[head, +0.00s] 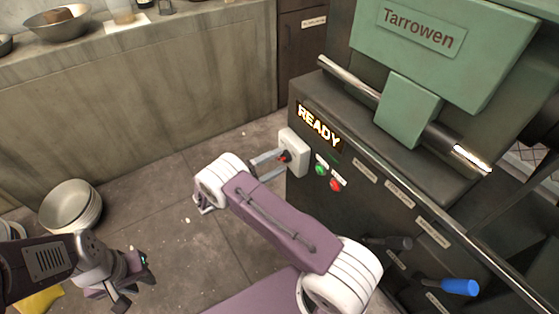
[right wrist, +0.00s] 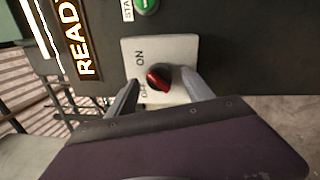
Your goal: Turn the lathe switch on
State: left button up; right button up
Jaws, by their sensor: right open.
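The lathe switch is a red and black knob on a pale square plate (head: 298,146) at the left edge of the green and dark lathe (head: 490,55). In the right wrist view the plate reads ON and OFF beside the knob (right wrist: 159,78). The knob's red bar lies at a slant; I cannot tell exactly which label it points to. My right gripper (head: 272,163) is open at the plate. In the right wrist view its two fingers (right wrist: 162,92) stand on either side of the knob; contact is not clear. My left gripper (head: 133,284) hangs low over the floor, far from the lathe.
A lit READY sign (head: 319,125) is above the switch. A green button (head: 320,170) and a red button (head: 336,185) sit beside it. A blue-handled lever (head: 459,287) sticks out lower right. Stacked bowls (head: 70,206) stand at left, and a counter (head: 140,75) runs behind.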

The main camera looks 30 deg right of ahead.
jog(key=a, duration=0.7)
jog(key=shift+s+a+f, duration=0.25)
jog(key=shift+s+a, duration=0.05)
jog(key=shift+a, duration=0.05)
